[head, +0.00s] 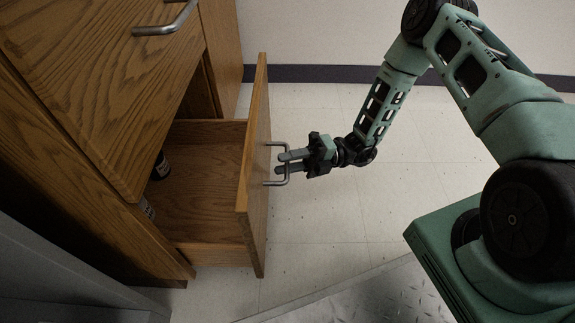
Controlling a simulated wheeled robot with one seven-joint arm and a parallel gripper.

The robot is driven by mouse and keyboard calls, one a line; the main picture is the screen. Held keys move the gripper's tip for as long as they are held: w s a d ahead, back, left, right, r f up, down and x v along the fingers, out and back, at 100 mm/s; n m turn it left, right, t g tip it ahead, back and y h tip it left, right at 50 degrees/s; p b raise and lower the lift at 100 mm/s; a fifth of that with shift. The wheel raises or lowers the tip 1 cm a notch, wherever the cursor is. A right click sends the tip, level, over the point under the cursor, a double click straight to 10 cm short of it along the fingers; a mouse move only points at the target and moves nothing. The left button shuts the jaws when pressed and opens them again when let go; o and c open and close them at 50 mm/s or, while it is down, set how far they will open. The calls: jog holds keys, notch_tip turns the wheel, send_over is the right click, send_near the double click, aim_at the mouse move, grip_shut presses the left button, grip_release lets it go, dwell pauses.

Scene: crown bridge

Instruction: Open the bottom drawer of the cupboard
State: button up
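The bottom drawer (205,190) of the wooden cupboard (95,85) stands pulled out, with its inside visible from above. Its front panel (255,175) carries a metal bar handle (287,165). My gripper (284,162) is at the handle, its two fingers reaching to the bar from the right. The fingers overlap the handle in this view. A gap shows between them, and I cannot tell whether they press on the bar. Dark bottle-like items (160,166) sit at the back of the drawer, partly hidden by the cupboard top.
Another metal handle (165,24) is on the upper part of the cupboard. A grey panel (50,270) stands at the lower left. A metal tread-plate surface (375,295) lies at the bottom. The tiled floor (330,220) right of the drawer is clear.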

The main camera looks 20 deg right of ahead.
jog(key=shift+a, duration=0.15)
grip_shut()
jog(key=s+d+p, duration=0.4)
jog(key=d+p, duration=0.1)
jog(key=d, duration=0.7)
jog(key=shift+s, duration=0.2)
jog(key=shift+d, duration=0.1)
grip_release()
